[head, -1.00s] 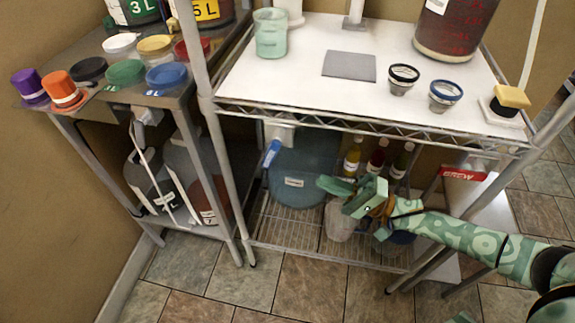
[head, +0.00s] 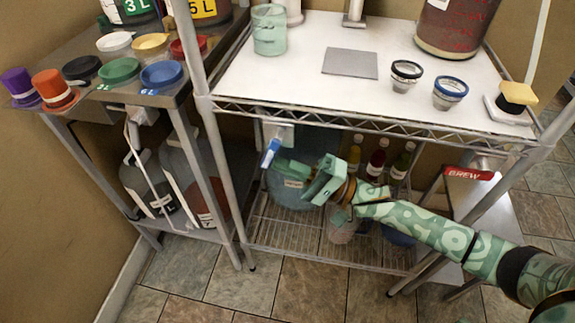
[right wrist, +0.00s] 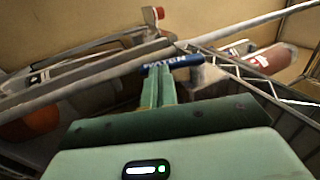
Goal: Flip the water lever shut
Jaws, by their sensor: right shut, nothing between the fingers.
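The water lever (head: 270,152) is a blue handle beside a pale mount under the white top of the wire rack, slanting down and left in the head view. In the right wrist view the blue lever (right wrist: 174,63), lettered WATER, lies nearly level across the picture, just beyond my fingertips. My right gripper (head: 280,167) is shut and empty, its fingers pointing left at the lever's lower end. In the right wrist view the shut fingers (right wrist: 158,80) overlap the lever's near edge; I cannot tell whether they touch it. My left gripper is not in view.
A teal round container (head: 292,190) stands behind my right gripper on the wire shelf (head: 275,228). Several bottles (head: 376,160) stand to its right. The rack's front post (head: 222,180) is left of the lever. A red BREW lever (head: 468,174) is at the right.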

